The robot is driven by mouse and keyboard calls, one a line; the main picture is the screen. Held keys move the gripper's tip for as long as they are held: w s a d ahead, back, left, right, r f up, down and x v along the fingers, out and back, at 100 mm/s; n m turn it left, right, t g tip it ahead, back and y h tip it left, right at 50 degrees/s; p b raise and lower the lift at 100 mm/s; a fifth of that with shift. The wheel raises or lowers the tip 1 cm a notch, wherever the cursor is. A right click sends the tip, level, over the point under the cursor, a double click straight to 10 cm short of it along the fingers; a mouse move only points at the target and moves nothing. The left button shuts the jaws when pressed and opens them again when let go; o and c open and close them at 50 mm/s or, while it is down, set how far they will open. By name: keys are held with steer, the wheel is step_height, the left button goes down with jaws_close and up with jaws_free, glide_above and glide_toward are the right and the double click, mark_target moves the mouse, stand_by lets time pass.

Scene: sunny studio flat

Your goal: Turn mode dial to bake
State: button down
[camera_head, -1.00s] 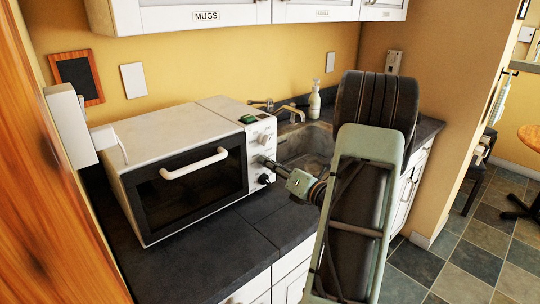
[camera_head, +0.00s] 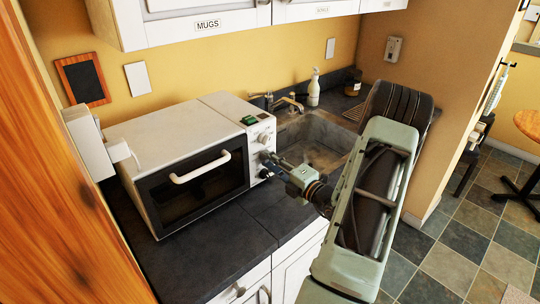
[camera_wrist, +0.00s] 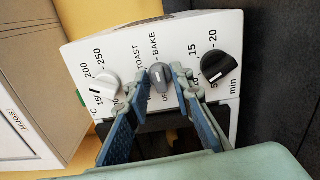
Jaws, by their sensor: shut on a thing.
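The white toaster oven (camera_head: 190,137) stands on the dark counter, its control panel on its right side. In the wrist view the grey mode dial (camera_wrist: 157,79) is the middle of three knobs, with TOAST and BAKE lettered above it. Its pale mark appears to point up toward the lettering; the exact setting is hard to read. My gripper (camera_head: 269,157) is at the panel, its blue fingers on either side of the grey dial and shut on it. In the head view the gripper largely hides this dial.
The white temperature knob (camera_wrist: 103,85) and black minutes knob (camera_wrist: 217,66) sit close on either side of my fingers. The oven door has a white handle (camera_head: 200,167). A sink (camera_head: 315,142) with a tap and a soap bottle (camera_head: 313,88) lies right of the oven.

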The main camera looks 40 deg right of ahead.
steer(key=shift+m+p, duration=0.35)
steer(key=shift+m, duration=0.25)
steer(key=c, duration=2)
jaws_free()
steer(key=s, duration=0.8)
steer(key=s+d, duration=0.1)
steer(key=s, duration=0.3)
steer(key=shift+a, duration=0.1)
